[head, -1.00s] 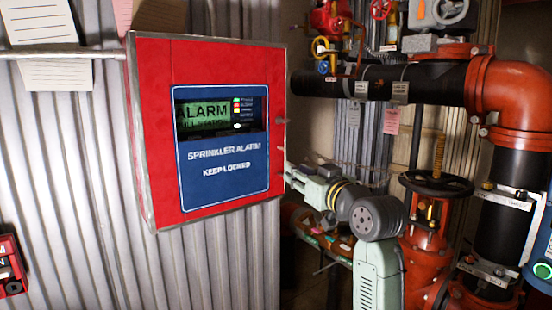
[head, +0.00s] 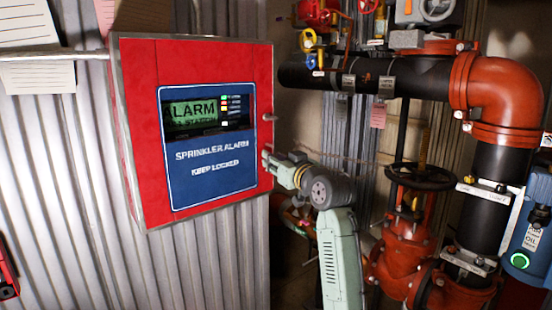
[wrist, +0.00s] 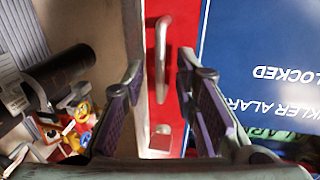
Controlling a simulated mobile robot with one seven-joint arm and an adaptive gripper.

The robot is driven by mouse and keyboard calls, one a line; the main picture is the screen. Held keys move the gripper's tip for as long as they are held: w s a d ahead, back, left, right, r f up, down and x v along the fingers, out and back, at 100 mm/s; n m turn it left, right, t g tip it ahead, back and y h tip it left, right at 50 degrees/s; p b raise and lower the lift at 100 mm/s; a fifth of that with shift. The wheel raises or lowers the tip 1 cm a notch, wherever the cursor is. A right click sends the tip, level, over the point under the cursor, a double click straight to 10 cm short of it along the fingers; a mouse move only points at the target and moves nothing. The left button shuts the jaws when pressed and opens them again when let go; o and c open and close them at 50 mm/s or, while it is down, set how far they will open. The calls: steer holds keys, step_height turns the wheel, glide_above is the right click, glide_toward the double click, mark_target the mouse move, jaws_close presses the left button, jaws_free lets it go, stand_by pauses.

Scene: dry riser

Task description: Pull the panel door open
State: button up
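The panel door (head: 150,120) is the red front of a wall box, with a blue "SPRINKLER ALARM KEEP LOCKED" plate (head: 212,182) and a green display. It looks shut. A metal bar handle (wrist: 162,58) stands on the red door edge in the wrist view. My gripper (wrist: 160,75) is open, with one finger on each side of the handle in that picture. I cannot tell whether either finger touches it. In the head view my gripper (head: 270,160) is at the door's right edge, its fingers small and partly unclear.
A black pipe (head: 300,77) with red elbows (head: 505,85) and valves fills the right side, behind my arm. A blue device (head: 530,240) is at the far right. Corrugated wall (head: 70,160) lies left of the box, with paper notes (head: 38,92) above.

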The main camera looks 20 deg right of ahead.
jaws_close()
stand_by(0.8)
